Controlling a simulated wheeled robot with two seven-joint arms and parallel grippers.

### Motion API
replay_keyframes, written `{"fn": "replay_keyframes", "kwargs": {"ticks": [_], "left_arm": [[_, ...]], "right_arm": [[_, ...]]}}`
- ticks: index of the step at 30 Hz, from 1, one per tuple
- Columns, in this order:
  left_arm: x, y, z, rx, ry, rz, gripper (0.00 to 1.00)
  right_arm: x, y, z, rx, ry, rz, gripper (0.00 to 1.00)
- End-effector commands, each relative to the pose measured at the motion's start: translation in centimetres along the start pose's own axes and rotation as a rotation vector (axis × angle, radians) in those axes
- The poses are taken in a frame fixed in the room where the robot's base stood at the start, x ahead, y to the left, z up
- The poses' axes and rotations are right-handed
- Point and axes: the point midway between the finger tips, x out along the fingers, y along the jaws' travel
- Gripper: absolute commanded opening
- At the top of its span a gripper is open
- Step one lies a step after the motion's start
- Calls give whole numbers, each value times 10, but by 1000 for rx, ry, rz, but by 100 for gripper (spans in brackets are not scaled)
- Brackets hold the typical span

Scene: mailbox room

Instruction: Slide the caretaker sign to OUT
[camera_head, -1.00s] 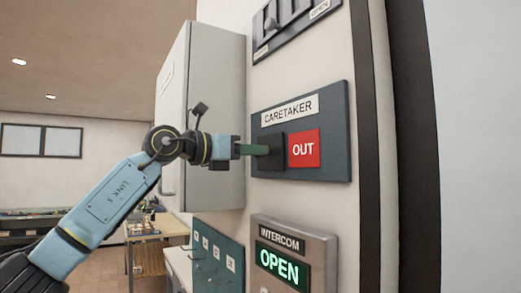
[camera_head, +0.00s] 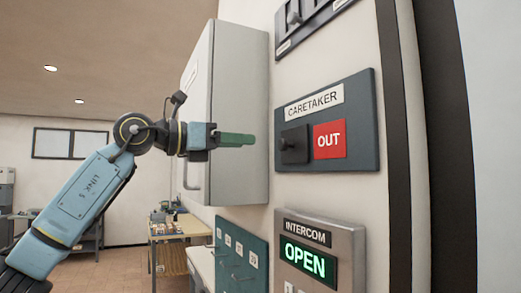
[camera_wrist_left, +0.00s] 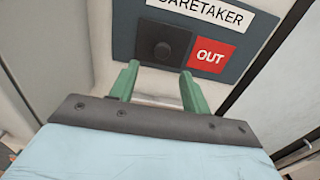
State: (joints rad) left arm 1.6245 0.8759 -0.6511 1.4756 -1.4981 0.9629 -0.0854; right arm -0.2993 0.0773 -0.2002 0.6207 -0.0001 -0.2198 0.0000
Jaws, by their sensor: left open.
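The caretaker sign (camera_head: 362,107) is a dark blue-grey wall panel with a white CARETAKER label. Its black slider (camera_head: 294,145), with a round knob, sits at the left of the track. The red OUT field (camera_head: 329,139) shows uncovered to its right. My left gripper (camera_head: 250,140) has green fingers and stands left of the panel, apart from the slider. In the left wrist view the fingers (camera_wrist_left: 158,88) are spread and empty, just below the panel, with the slider (camera_wrist_left: 162,44) ahead between them. My right gripper is not in view.
A grey wall cabinet (camera_head: 235,110) with a handle stands close behind my left gripper. An intercom (camera_head: 345,240) reading OPEN is below the sign, and another panel (camera_head: 318,22) is above. A blue-green board with hooks (camera_head: 242,248) hangs lower left.

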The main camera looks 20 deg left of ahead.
Motion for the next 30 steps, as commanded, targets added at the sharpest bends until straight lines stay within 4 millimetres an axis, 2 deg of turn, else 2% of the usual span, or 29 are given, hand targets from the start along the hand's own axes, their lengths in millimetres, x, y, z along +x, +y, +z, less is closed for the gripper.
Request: {"fn": "replay_keyframes", "kwargs": {"ticks": [3, 10, 26, 30], "left_arm": [[-22, 1, -1, 1, 0, 3, 47], [-40, 0, 0, 0, 0, 1, 47], [-41, 0, 0, 0, -1, -1, 47], [-26, -9, -10, -31, -22, -48, 47]], "right_arm": [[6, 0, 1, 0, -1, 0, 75], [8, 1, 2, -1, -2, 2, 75], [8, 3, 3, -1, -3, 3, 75], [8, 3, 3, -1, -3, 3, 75]]}}
